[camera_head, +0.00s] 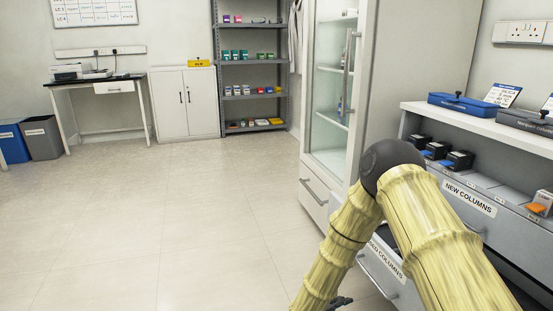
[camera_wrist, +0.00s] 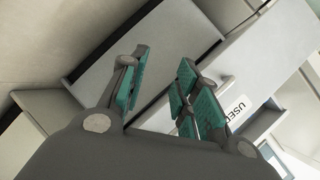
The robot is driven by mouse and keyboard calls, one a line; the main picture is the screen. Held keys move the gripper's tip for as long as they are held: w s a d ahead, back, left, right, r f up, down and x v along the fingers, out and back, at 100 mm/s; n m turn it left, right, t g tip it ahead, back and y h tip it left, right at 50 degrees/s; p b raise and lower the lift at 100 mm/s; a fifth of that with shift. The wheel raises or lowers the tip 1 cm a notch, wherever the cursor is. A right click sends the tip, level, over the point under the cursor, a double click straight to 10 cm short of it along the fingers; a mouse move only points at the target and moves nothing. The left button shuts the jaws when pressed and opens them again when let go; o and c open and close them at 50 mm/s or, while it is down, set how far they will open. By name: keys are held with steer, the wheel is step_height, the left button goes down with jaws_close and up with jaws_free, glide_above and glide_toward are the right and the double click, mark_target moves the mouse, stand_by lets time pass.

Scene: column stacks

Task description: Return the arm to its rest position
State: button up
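My arm (camera_head: 425,225), with a pale yellow, bamboo-like covering and a dark grey elbow, is bent in front of the drawer unit at the right in the head view. My gripper (camera_wrist: 165,88) shows in the wrist view with its teal-padded fingers apart and nothing between them. In the head view only a dark bit of it (camera_head: 341,303) shows at the bottom edge, the rest being hidden by my forearm. The gripper is near the lower drawer, whose label (camera_wrist: 238,109) reads "USED" in the wrist view. I cannot tell whether it touches the drawer.
The drawer labelled "NEW COLUMNS" (camera_head: 469,199) is right of my elbow. A shelf above holds a blue box (camera_head: 465,106). A glass-doored cabinet (camera_head: 332,100) stands just behind my arm. The floor (camera_head: 180,220) at the left and middle is clear.

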steer(key=s+f+n+y, duration=0.5)
steer(key=s+f+n, duration=0.4)
steer(key=s+f, duration=0.1)
steer(key=s+d+f+n+g+y, duration=0.1)
steer(key=s+n+g+y, duration=0.2)
steer(key=s, duration=0.7)
steer(key=s+f+n+g+y, duration=0.1)
steer(key=s+f+n+g, duration=0.15)
steer(key=s+n, duration=0.55)
steer(key=s+d+f+n+g+y, duration=0.1)
steer(key=s+n+g+y, duration=0.15)
steer(key=s, duration=0.95)
step_height(320, 180, up, 37)
steer(key=p, duration=3.7)
steer(key=shift+w+g+h, duration=0.15)
steer(key=shift+g+h, duration=0.15)
steer(key=shift+h, duration=0.15)
steer(key=shift+a+f, duration=0.1)
